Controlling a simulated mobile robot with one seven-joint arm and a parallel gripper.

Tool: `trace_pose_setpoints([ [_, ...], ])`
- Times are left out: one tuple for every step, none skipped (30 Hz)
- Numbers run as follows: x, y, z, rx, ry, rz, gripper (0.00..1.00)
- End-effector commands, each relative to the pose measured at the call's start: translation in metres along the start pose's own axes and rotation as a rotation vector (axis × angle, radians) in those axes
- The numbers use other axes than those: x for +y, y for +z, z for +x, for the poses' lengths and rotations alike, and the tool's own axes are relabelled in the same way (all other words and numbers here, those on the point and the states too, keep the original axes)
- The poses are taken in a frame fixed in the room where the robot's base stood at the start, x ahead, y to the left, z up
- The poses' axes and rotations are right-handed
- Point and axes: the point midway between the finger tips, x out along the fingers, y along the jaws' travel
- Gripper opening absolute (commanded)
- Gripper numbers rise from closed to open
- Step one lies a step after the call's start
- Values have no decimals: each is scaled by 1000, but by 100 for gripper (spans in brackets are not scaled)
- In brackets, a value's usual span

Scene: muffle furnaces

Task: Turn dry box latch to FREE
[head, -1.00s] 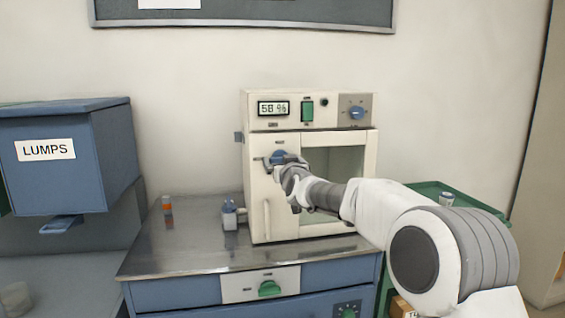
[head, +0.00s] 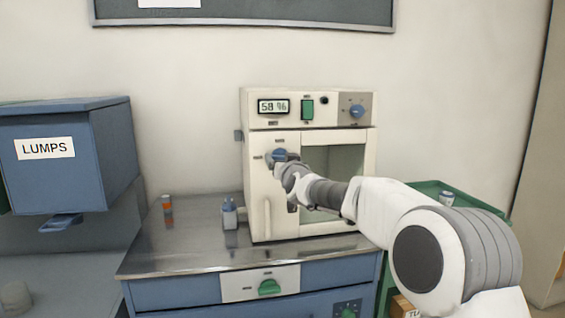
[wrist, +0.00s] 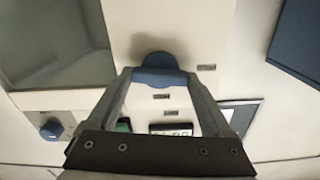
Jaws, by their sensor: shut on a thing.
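The dry box (head: 257,205) is a cream cabinet on the metal-topped bench, with a "58 %" display (head: 273,107) at its top. Its blue latch (head: 279,155) is at the upper left of the door. In the wrist view the latch (wrist: 157,60) shows as a round blue hub with a bar across it. My gripper (wrist: 160,78) is shut on that bar, one finger at each end. In the head view my gripper (head: 287,164) partly covers the latch. Small labels surround the latch, but their words are too small to read.
A green switch (head: 307,109) and a blue knob (head: 357,111) sit above the door. A blue LUMPS bin (head: 70,170) is further left.

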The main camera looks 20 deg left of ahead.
Motion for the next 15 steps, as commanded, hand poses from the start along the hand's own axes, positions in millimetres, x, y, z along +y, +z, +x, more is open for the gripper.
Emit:
trace_pose_setpoints([
  [1, 2, 0, 0, 1, 37, 29],
  [1, 2, 0, 0, 1, 62, 29],
  [1, 2, 0, 0, 0, 96, 29],
  [1, 2, 0, 0, 0, 122, 29],
  [1, 2, 0, 0, 0, 150, 29],
  [1, 2, 0, 0, 0, 188, 29],
  [1, 2, 0, 0, 0, 216, 29],
  [1, 2, 0, 0, 0, 245, 29],
  [1, 2, 0, 0, 0, 284, 29],
  [1, 2, 0, 0, 0, 312, 29],
  [1, 2, 0, 1, 1, 341, 29],
  [2, 2, 0, 1, 1, 379, 29],
  [2, 2, 0, 1, 1, 407, 29],
  [2, 2, 0, 1, 1, 436, 29],
  [1, 2, 0, 0, 0, 475, 29],
])
